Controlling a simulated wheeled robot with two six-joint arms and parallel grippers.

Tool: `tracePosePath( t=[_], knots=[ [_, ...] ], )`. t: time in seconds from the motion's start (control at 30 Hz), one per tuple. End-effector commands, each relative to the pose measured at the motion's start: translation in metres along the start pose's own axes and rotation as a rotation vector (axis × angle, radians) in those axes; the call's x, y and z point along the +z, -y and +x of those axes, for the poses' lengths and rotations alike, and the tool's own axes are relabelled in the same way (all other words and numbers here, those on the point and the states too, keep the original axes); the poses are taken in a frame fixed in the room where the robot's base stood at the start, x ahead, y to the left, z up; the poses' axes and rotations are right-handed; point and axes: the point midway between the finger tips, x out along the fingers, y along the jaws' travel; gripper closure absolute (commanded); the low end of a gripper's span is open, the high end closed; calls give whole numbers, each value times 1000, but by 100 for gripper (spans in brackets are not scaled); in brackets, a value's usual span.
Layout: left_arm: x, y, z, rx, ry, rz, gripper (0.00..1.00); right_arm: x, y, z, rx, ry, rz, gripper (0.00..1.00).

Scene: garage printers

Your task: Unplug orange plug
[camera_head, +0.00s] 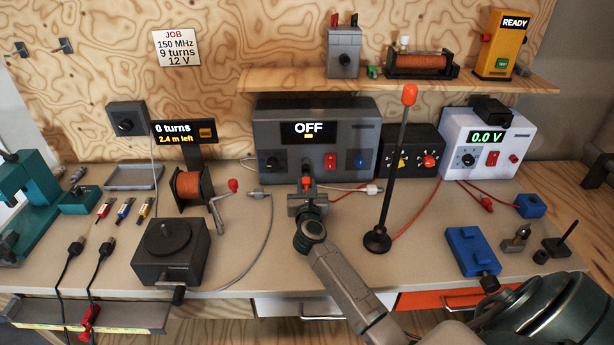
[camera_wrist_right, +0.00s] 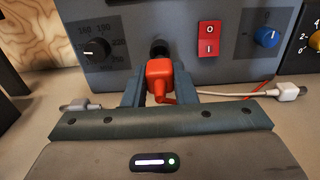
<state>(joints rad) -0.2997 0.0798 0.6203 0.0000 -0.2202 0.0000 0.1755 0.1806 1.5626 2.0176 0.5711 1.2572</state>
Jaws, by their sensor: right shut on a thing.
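The orange plug (camera_wrist_right: 160,80) sits between the two fingers of my right gripper (camera_wrist_right: 161,92) in the right wrist view. Its far end is at a black socket (camera_wrist_right: 158,48) low on the front of a grey box (camera_head: 352,123) whose screen reads OFF. I cannot tell whether the plug is still seated in the socket. In the head view my right gripper (camera_head: 308,190) is shut on the plug (camera_head: 307,182), mostly hidden behind the gripper. An orange cable leaves the plug to the right. My left gripper is not in view.
A black antenna with an orange tip (camera_head: 409,95) stands right of my right arm. A white cable connector (camera_head: 372,189) lies near the box. A winding spool (camera_head: 193,188) and crank stand left. A white meter (camera_head: 487,140) reads 0.0 V.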

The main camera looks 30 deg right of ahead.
Motion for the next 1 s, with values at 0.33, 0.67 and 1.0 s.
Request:
tracePosePath(
  t=[0.33,0.67,1.0],
  knots=[
    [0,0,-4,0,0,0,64,0,0,-14,0,0,1,100],
    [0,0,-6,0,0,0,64,0,0,-21,0,0,0,100],
    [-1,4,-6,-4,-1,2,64,0,-14,-18,-6,-20,6,100]
  ],
)
